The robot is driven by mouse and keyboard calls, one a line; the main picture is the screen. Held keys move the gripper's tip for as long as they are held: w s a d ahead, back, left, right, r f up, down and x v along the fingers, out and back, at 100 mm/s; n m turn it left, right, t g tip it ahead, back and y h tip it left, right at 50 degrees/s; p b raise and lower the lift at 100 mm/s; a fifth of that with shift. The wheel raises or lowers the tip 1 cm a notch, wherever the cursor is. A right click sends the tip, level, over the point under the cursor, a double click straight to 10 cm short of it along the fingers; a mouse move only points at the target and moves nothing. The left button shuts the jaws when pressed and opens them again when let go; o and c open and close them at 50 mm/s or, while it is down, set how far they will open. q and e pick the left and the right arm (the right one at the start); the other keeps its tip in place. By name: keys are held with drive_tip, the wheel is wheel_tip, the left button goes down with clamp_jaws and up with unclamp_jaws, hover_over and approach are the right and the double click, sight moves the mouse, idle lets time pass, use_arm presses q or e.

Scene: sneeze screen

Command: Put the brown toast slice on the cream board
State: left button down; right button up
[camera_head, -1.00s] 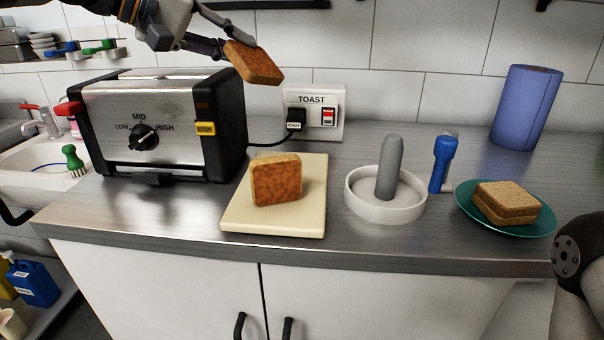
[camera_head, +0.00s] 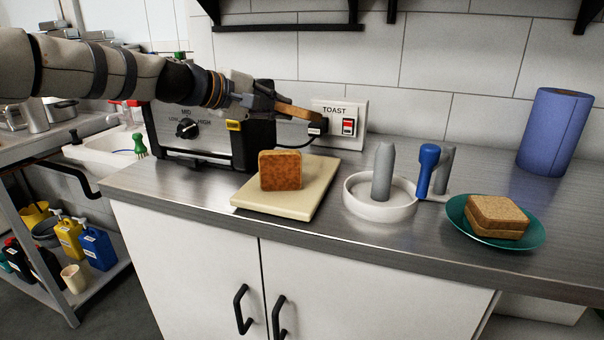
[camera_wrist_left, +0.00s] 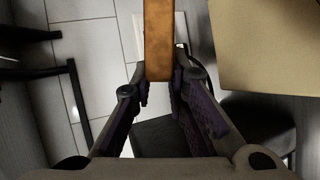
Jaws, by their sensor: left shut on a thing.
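My left gripper (camera_head: 285,108) is shut on a brown toast slice (camera_head: 302,113) and holds it in the air in front of the wall socket. The slice is seen nearly edge-on. In the left wrist view the held slice (camera_wrist_left: 159,40) sticks out between the fingertips (camera_wrist_left: 160,85). The cream board (camera_head: 318,190) lies on the counter, lower and nearer than the gripper. Another brown toast slice (camera_head: 280,171) stands upright on the board, apart from the gripper. My right gripper is not in view.
The toaster (camera_head: 215,140) stands behind my left arm, partly hidden. A white ring-shaped holder (camera_head: 380,208) with a grey post is right of the board, beside a blue-handled item (camera_head: 427,165). A teal plate (camera_head: 470,235) holds bread slices. The board's right part is bare.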

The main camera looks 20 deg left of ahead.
use_arm(q)
wheel_tip(320, 180, down, 10)
drive_tip(key=b, duration=0.3)
drive_tip(key=shift+a+f, duration=0.15)
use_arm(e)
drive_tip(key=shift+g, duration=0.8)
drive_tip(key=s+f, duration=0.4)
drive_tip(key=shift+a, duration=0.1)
use_arm(q)
drive_tip(key=c, duration=1.7)
unclamp_jaws()
